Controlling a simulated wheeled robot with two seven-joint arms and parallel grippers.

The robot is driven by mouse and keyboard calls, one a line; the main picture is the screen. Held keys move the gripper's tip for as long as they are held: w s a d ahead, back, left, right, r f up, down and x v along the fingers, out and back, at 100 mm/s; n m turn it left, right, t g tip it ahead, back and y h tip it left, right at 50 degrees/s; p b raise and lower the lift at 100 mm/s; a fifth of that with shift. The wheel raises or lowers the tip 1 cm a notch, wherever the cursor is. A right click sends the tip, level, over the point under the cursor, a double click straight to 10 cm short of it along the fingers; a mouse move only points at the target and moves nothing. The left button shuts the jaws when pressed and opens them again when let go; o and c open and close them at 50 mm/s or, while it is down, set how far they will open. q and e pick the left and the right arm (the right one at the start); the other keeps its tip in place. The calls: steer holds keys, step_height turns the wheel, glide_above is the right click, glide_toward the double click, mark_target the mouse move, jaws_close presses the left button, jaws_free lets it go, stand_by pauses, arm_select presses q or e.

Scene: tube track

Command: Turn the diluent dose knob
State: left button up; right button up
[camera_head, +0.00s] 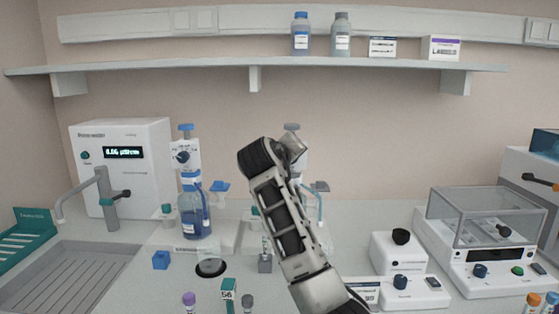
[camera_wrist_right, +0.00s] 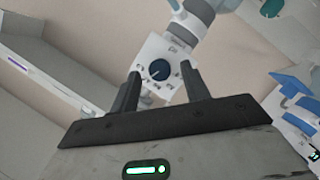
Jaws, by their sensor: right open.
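In the right wrist view, a dark blue round knob (camera_wrist_right: 159,69) with a pale pointer line sits on the face of a white dispenser head (camera_wrist_right: 166,47). My right gripper (camera_wrist_right: 160,80) is open, one finger on each side of the knob as seen from the wrist. I cannot tell whether the fingers touch it. My left gripper is not in view.
A meter with a lit display (camera_head: 122,153) stands at the left, beside a grey sink (camera_head: 70,280). A stirrer (camera_head: 400,258) and a clear-lidded device (camera_head: 487,215) stand right. Capped tubes line the front. A shelf (camera_head: 200,70) runs overhead.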

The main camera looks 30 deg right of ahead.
steer(key=b+v, duration=0.2)
steer(key=v, duration=1.3)
steer(key=shift+f, duration=0.15)
